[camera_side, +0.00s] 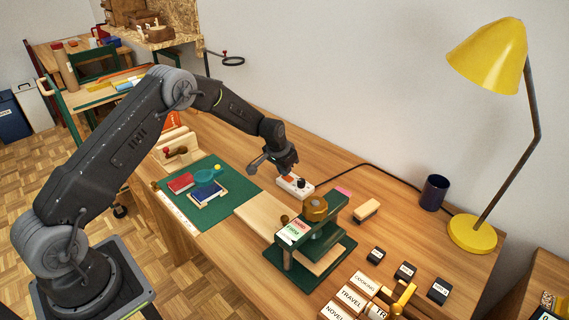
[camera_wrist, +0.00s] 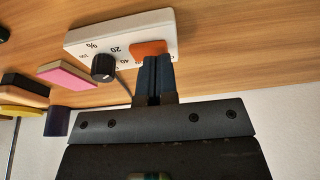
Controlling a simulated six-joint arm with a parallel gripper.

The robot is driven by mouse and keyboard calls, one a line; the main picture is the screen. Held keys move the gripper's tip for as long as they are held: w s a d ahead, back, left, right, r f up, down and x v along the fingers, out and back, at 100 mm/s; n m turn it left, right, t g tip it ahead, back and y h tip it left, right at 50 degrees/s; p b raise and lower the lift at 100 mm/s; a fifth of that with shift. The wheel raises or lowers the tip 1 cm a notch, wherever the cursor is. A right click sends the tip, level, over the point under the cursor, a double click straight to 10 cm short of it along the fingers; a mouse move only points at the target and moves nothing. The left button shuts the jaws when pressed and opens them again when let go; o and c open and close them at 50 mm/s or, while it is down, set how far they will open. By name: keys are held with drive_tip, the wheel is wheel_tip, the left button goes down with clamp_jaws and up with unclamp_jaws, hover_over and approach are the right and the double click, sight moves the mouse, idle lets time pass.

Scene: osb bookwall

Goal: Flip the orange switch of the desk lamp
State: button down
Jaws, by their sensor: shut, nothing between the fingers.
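The orange switch (camera_wrist: 149,48) sits on a white control box (camera_wrist: 100,34) with a black knob (camera_wrist: 103,66) and printed numbers. In the side view the white box (camera_side: 304,189) lies on the table, with a cable running from it toward the yellow desk lamp (camera_side: 490,55) at the right. My gripper (camera_wrist: 156,62) is shut and empty. Its fingertips are right at the orange switch's edge in the wrist view; whether they touch it I cannot tell. In the side view my gripper (camera_side: 289,172) is just above the box and partly hides it.
A green press (camera_side: 318,235) stands just in front of the box. A pink-topped block (camera_side: 343,192) and a wooden brush (camera_side: 366,210) lie to its right. A dark blue cup (camera_side: 434,192) stands near the lamp. A green mat (camera_side: 225,207) lies to the left. The white wall is behind.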

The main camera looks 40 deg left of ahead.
drive_tip(key=shift+a+f, duration=0.15)
drive_tip(key=shift+f, duration=0.35)
drive_tip(key=shift+s, duration=0.1)
drive_tip(key=shift+d+r, duration=0.15)
drive_tip(key=shift+d, duration=0.75)
drive_tip(key=shift+r, duration=0.1)
drive_tip(key=shift+r, duration=0.3)
drive_tip(key=w+v, duration=0.1)
drive_tip(key=v, duration=1.2)
drive_tip(key=shift+a+r, duration=0.2)
drive_tip(key=shift+r, duration=0.05)
